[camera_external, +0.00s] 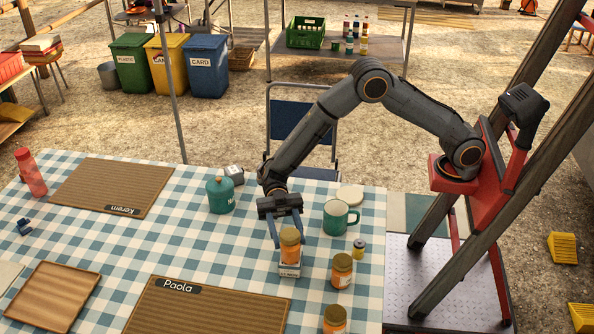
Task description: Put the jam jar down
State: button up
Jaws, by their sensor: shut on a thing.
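My gripper (290,240) points down over the right part of the checked table (215,249). Its fingers are shut on a jam jar (290,244) with an orange lid, held upright.
A teal pot (220,195) is to the left. The Paola mat (205,312) lies in front, the Kerem mat (110,187) further left.

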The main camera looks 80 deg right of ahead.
jog(key=shift+f, duration=0.15)
jog(key=o, duration=1.3)
